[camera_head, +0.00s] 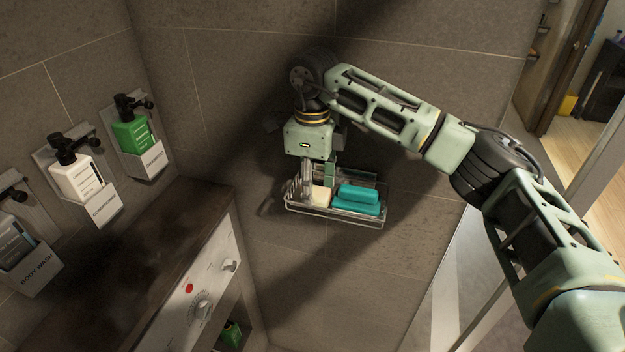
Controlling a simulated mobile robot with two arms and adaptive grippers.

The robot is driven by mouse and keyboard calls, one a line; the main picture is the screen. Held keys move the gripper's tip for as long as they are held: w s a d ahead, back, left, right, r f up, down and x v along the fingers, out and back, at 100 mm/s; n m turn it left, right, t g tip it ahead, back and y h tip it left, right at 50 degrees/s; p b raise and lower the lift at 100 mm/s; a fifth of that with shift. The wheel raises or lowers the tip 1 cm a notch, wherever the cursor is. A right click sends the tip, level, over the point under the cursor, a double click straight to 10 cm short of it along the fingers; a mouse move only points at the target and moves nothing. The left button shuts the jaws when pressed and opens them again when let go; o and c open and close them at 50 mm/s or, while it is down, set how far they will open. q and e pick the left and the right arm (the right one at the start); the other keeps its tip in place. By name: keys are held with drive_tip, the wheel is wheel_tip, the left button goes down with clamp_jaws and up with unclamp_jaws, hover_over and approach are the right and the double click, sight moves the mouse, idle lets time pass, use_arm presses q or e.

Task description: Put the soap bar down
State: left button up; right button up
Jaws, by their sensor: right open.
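A cream soap bar (321,197) sits in the left part of a wall-mounted metal soap rack (335,217). Teal bars (357,202), one stacked on another, lie just right of it in the same rack. My right gripper (318,188) points down into the rack from above, with its fingers around or very near the cream bar. It is open. The fingers hide part of the bar, so whether they touch it cannot be told. My left gripper is not in view.
Wall dispensers, conditioner (75,180), a green bottle (133,133) and body wash (17,245), hang at left above a dark ledge (140,265). A control panel with a knob (203,305) is below. A glass panel edge and doorway are at right.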

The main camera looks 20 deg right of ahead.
drive_tip(key=shift+r, duration=0.1)
drive_tip(key=shift+r, duration=0.6)
wheel_tip(320, 180, up, 11)
drive_tip(key=b, duration=0.2)
